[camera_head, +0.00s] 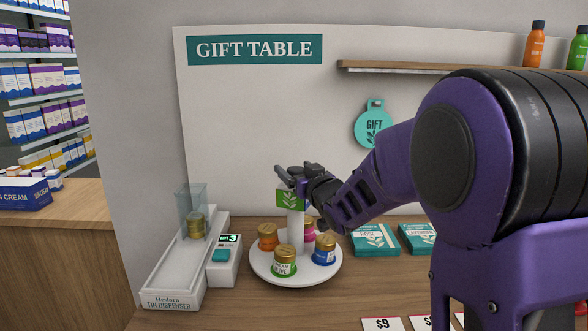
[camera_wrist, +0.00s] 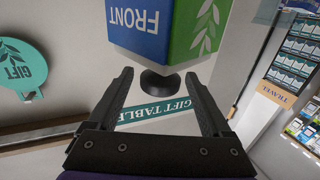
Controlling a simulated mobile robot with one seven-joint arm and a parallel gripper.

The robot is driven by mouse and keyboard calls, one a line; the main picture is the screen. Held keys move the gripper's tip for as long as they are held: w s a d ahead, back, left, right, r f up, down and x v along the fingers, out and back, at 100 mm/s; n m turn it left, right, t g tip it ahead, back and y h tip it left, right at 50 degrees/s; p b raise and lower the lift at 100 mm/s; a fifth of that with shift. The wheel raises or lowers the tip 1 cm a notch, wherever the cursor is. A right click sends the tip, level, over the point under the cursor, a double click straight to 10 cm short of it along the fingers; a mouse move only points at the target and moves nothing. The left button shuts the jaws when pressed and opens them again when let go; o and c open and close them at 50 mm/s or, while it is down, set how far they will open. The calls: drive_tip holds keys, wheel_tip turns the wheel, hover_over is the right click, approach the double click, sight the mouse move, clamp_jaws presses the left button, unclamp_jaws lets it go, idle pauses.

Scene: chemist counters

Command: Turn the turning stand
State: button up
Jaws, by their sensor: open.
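The turning stand is a round white plate (camera_head: 259,272) on the wooden counter, with a white post (camera_head: 296,231) rising from it. A block (camera_head: 289,199) with a green face and a leaf mark tops the post. The wrist view shows that block (camera_wrist: 158,28) close up, with a blue face reading FRONT and a green leaf face. Several gold-lidded jars stand on the plate: orange (camera_head: 267,238), green (camera_head: 283,262), blue (camera_head: 324,250) and a pink one partly hidden. My gripper (camera_head: 284,174) is open at the block, its fingers (camera_wrist: 164,88) apart; contact cannot be told.
A white tin dispenser (camera_head: 170,272) with a clear bin and a small box (camera_head: 225,260) stands left of the plate. Teal boxes (camera_head: 375,241) lie to the right, price cards (camera_head: 381,324) in front. A shelf (camera_head: 400,68) with bottles and a round GIFT sign (camera_head: 374,128) are on the wall.

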clamp_jaws()
idle(0.3)
drive_tip(key=shift+d+r, duration=0.1)
